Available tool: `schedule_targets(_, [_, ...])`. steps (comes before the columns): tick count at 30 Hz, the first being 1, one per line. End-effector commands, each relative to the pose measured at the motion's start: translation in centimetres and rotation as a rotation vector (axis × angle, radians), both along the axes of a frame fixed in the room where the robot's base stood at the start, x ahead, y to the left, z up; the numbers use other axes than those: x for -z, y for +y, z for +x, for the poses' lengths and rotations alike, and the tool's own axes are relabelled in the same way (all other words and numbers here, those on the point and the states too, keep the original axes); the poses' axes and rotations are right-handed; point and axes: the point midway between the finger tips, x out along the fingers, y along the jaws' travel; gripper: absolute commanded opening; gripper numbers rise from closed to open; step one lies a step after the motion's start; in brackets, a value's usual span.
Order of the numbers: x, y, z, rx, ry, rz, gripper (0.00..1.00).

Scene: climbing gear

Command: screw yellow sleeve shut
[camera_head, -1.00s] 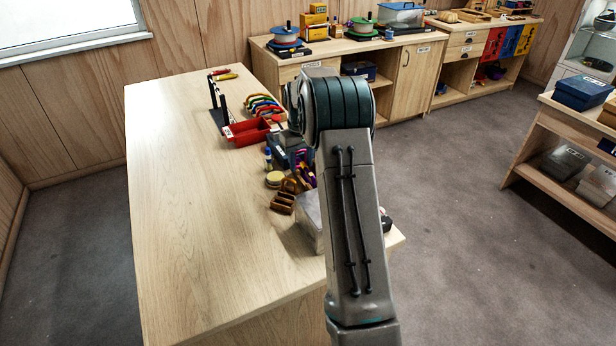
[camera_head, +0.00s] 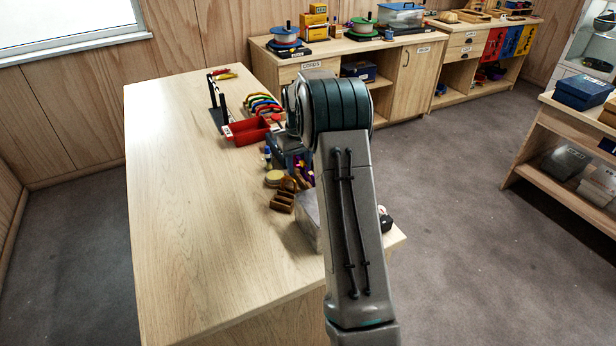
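A small yellow piece (camera_head: 228,76) lies beside a red piece (camera_head: 221,71) at the far end of the table, by a black stand (camera_head: 217,112) with upright posts. They are too small here for me to tell a sleeve or whether one is open or shut. Several coloured curved pieces (camera_head: 262,103) stand in a row right of the stand; no sleeve can be made out on them. My arm rises through the middle of the view and bends at a dark ribbed joint. My gripper does not show; the arm hides what lies behind it.
A red tray (camera_head: 248,131) sits near the stand. A blue-grey bin (camera_head: 290,150), a brown wooden block (camera_head: 282,202) and a clear box (camera_head: 308,215) line the table's right edge. The table's left half (camera_head: 185,210) is bare. Cabinets (camera_head: 405,80) stand behind.

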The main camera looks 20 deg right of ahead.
Motion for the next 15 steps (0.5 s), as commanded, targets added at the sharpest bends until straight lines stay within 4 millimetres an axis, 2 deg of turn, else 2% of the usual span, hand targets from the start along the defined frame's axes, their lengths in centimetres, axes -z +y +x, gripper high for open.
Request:
schedule_targets(9, [1.26, 0.11, -0.01, -0.001, 0.001, 0.002, 0.4])
schedule_targets(15, [1.29, 0.12, -0.02, -0.001, 0.001, 0.002, 0.4])
